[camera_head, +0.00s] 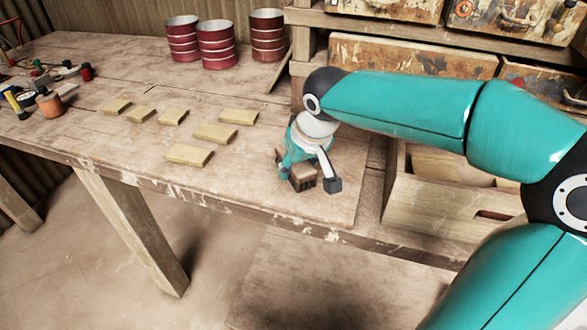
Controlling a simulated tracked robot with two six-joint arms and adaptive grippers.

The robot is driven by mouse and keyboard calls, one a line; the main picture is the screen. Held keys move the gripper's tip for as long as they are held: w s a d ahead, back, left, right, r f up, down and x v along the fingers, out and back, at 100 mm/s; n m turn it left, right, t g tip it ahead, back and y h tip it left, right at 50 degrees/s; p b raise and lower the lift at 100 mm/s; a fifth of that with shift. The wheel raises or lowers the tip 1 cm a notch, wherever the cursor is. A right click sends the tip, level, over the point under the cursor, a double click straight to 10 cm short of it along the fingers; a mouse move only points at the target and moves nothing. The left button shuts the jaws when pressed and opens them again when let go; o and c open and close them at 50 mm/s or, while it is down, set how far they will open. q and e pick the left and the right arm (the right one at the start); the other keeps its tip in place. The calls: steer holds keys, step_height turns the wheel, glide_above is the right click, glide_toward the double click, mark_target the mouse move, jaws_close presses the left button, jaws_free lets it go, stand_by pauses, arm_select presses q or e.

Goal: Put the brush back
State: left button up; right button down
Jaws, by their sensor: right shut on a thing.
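My right gripper (309,180) is at the front right of the wooden workbench (230,185), pointing down. It is shut on the brush (302,176), a small brown block with a darker, ridged lower side. The brush sits between the two fingers, close to the bench top. I cannot tell whether it touches the bench. The gripper's own body hides part of it. My left gripper is not in view.
Several yellowish tiles (214,133) lie left of the gripper. Red ribbed cans (217,45) stand at the back. Small tools and an orange-brown jar (50,104) lie at far left. An open wooden drawer (438,208) and stained drawers (411,55) are at right.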

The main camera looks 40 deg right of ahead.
steer(key=c, duration=0.6)
jaws_free()
steer(key=shift+o, duration=0.2)
steer(key=p+v, duration=0.2)
steer(key=v, duration=1)
steer(key=shift+r, duration=0.15)
